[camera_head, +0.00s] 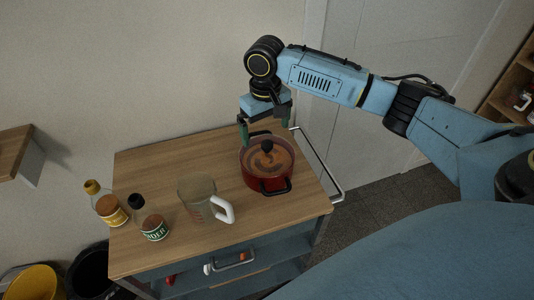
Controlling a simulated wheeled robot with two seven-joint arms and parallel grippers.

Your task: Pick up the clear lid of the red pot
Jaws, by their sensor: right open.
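The red pot (264,182) stands on the right part of the wooden cart top, with black handles at its front and back. Its clear lid (280,164) sits on the pot, with a dark round knob (267,146) in the middle. Brown contents show through the lid. My right gripper (263,128) points down above the back of the pot, close to the knob. Its fingers are apart, one left and one right, with nothing visible between them. I cannot tell how high the fingertips are above the lid. My left gripper is not in view.
A clear measuring jug (197,190) with a white handle stands left of the pot. Two condiment bottles, one yellow-capped (107,206) and one black-capped (151,222), are at the cart's left. A metal rail (322,170) runs along the cart's right side. The wall is behind.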

